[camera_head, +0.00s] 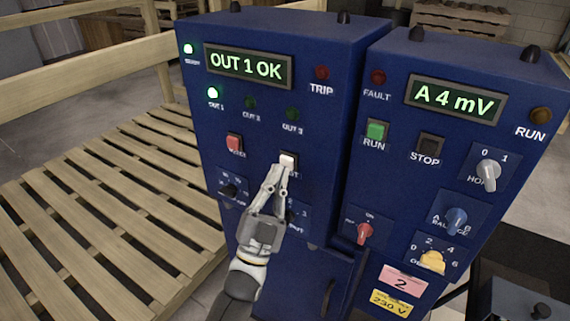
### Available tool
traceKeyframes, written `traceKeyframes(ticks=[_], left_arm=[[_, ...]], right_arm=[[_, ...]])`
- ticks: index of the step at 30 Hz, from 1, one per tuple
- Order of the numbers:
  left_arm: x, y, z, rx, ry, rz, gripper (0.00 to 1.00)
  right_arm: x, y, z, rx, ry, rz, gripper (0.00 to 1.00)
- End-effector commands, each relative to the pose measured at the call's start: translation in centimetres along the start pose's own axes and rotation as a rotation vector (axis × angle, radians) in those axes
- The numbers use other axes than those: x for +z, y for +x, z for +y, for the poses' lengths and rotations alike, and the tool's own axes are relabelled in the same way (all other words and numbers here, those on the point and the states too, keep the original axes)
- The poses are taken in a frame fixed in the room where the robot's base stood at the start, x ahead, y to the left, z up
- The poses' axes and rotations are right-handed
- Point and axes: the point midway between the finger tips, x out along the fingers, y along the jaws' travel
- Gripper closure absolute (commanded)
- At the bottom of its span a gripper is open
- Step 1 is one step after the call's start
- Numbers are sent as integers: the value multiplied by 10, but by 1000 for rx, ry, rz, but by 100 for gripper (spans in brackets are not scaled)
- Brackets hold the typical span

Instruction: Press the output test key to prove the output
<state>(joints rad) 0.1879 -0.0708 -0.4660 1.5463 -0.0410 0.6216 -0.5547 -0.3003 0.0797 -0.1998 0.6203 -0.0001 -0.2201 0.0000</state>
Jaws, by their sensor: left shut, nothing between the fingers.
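The left blue cabinet has a display (247,66) that reads "OUT 1 OK". The lamp labelled OUT 1 (213,93) glows pale green, and the other two OUT lamps beside it are dark. A white key (288,159) sits below these lamps; its label is mostly hidden, with only a final T showing. My left gripper (279,170) is shut and empty, its fingertips at the lower edge of the white key. I cannot tell whether they touch it. The gripper partly hides the knobs below. My right gripper is not in view.
A red key (234,143) is left of the white one. The right cabinet has a display (455,101) reading "A 4 mV", a green RUN key (376,131), a dark STOP key (428,147) and several knobs. Wooden slats (100,215) lie at left.

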Motion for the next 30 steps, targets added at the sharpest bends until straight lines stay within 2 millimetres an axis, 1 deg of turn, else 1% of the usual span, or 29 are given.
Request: traceKeyframes(ticks=[5, 30], left_arm=[[3, 4, 3, -1, 0, 1, 100], [6, 8, 6, 0, 0, 0, 100]], right_arm=[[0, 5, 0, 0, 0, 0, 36], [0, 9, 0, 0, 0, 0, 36]])
